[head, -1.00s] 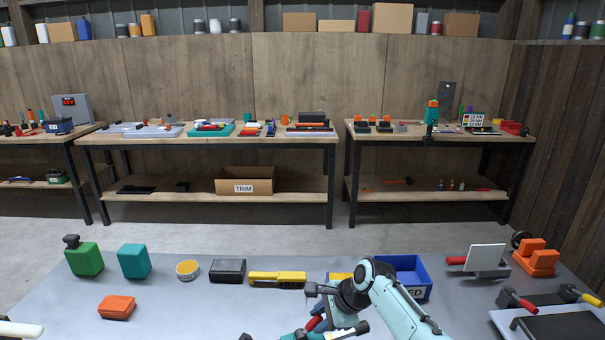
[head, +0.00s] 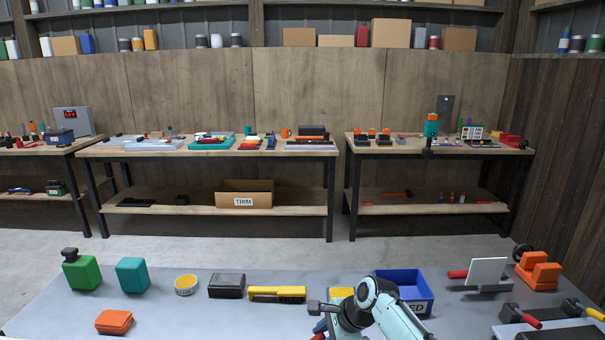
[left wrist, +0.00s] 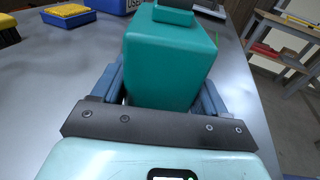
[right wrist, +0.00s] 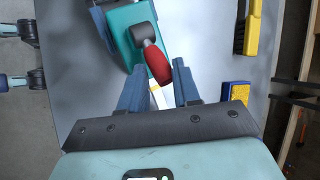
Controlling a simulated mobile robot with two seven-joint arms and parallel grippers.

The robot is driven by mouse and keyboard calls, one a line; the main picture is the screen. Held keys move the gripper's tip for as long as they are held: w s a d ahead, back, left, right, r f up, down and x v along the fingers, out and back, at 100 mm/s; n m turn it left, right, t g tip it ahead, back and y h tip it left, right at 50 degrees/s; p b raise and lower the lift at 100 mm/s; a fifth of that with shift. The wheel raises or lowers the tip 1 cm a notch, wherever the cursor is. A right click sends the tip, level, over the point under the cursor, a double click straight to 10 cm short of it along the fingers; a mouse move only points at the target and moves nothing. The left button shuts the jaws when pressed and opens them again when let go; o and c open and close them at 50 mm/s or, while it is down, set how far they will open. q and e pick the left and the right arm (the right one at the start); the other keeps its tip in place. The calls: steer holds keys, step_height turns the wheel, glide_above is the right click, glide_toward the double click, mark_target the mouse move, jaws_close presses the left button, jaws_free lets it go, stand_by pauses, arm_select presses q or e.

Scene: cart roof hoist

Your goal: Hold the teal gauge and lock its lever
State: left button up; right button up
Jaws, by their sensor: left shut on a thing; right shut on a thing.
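The teal gauge (left wrist: 170,65) fills the left wrist view as a teal block. My left gripper (left wrist: 162,78) is shut on it, one blue finger along each side. In the right wrist view the teal gauge (right wrist: 122,30) lies at the top, with its lever (right wrist: 152,62) of dark stem and red grip reaching down. My right gripper (right wrist: 160,80) is shut on the red grip, which sits between its blue fingertips. A white piece with a yellow mark shows behind the fingers. In the head view my right arm hides the gauge; my left gripper is not seen there.
A blue bin (head: 408,283) and a yellow-topped block (right wrist: 238,95) are close to my right gripper. A yellow brush (head: 277,294), black box (head: 226,286), separate teal block (head: 132,275) and orange case (head: 114,321) lie leftward. An orange device (head: 540,270) stands at right.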

arm_select(q)
steer(key=shift+s+d, duration=0.1)
arm_select(e)
steer(key=shift+w+d+f, duration=0.1)
steer(key=shift+d+f, duration=0.15)
steer(key=shift+f, duration=0.35)
steer(key=shift+d+f, duration=0.1)
steer(key=shift+f, duration=0.3)
steer(key=shift+d+f, duration=0.1)
steer(key=shift+f, duration=0.05)
steer(key=shift+c, duration=0.2)
steer(key=o, duration=0.8)
steer(key=shift+w, duration=0.1)
steer(key=shift+c, duration=0.2)
steer(key=v, duration=0.6)
